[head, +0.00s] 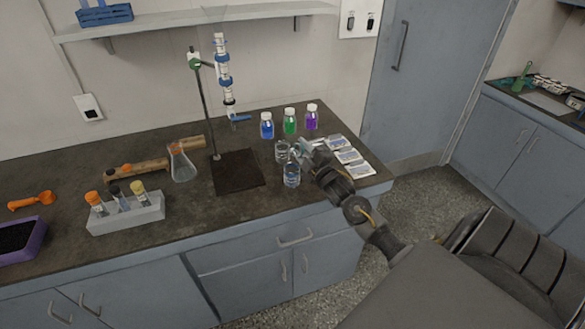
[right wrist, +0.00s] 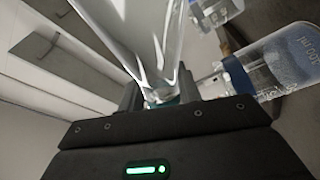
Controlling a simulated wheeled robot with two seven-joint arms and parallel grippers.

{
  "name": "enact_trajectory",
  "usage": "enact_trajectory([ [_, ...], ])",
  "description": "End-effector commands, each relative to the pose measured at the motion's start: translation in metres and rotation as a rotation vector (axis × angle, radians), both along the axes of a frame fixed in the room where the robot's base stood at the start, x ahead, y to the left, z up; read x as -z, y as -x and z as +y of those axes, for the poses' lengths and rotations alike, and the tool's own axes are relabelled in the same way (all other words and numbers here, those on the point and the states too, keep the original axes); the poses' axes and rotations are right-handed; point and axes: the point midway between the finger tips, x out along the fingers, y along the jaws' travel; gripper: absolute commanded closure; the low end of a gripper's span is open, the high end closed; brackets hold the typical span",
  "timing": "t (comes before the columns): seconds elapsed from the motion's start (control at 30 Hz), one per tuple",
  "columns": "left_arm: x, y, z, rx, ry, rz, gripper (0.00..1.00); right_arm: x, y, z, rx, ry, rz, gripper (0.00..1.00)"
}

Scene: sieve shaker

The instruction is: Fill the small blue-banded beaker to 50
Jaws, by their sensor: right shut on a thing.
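My right gripper (head: 305,148) is over the right part of the bench, shut on a clear glass vessel (right wrist: 150,45). In the right wrist view the vessel rises from between the jaws, and its full shape is cut off. Two clear beakers are close by in the head view: one (head: 282,152) just left of the gripper, one (head: 291,177) nearer the front edge. In the right wrist view a beaker with a 100 ml mark (right wrist: 290,60) and a blue band lies to the right of the jaws. Another clear beaker (right wrist: 218,10) is partly seen above. Fill levels are unclear. My left gripper is out of view.
Blue (head: 266,127), green (head: 290,123) and purple (head: 312,119) bottles stand behind the gripper. Flat packets (head: 348,156) lie to its right. A burette (head: 222,70) on a stand rises over a dark base (head: 238,172). A flask (head: 182,167) and vial rack (head: 125,214) stand left.

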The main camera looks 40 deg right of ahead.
Motion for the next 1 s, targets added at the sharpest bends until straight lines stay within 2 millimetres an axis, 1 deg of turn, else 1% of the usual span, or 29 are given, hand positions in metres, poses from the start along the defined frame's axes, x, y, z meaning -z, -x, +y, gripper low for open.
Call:
enact_trajectory([
  [1.0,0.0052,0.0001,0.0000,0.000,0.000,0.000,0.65,-0.0008,0.0001,0.0004,0.000,0.063,0.003,1.00],
])
